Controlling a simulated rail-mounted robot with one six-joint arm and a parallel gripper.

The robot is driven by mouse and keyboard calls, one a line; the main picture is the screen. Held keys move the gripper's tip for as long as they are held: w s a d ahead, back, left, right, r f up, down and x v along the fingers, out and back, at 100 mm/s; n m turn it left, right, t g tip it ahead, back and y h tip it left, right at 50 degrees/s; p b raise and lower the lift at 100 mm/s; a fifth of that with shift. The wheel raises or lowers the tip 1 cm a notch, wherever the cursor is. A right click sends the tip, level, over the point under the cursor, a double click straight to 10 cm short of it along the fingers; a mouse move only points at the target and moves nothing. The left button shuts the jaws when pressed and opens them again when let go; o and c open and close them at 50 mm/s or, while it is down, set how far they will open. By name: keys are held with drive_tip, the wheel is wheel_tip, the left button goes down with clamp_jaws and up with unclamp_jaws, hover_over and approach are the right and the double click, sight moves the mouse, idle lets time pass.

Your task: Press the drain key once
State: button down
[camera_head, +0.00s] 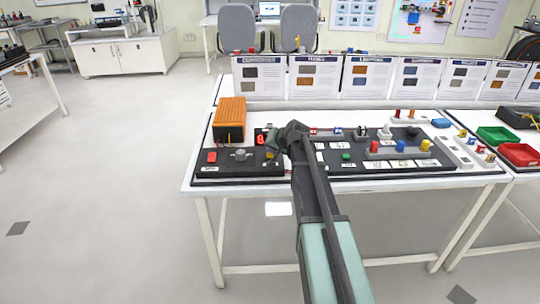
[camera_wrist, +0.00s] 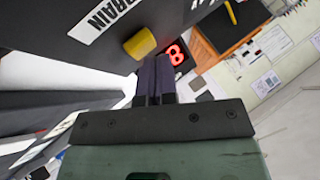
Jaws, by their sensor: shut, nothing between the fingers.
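The drain key is a yellow button (camera_wrist: 140,43) on a dark panel in the wrist view, beside a white label reading DRAIN (camera_wrist: 98,20). In the head view a small yellow key (camera_head: 269,155) shows on the left black panel (camera_head: 240,167). My gripper (camera_wrist: 155,68) is shut and empty, with its dark fingertips close to the yellow button in the wrist view. I cannot tell whether they touch it. In the head view my gripper (camera_head: 279,143) hangs over the right part of that panel, and the arm hides what lies behind it.
A red lit digit display (camera_wrist: 177,53) is next to the fingertips. An orange box (camera_head: 229,112) stands at the panel's back left. A red button (camera_head: 212,157) and a grey knob (camera_head: 240,155) are left of the key. Coloured pegs and blocks (camera_head: 400,147) fill the right side.

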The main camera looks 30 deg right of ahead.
drive_tip(key=shift+f, duration=0.25)
idle(0.5)
drive_tip(key=shift+r+p, duration=0.65)
drive_tip(key=shift+r, duration=0.2)
wheel_tip(320, 180, up, 5)
drive_tip(key=p, duration=0.5)
drive_tip(key=shift+r, duration=0.15)
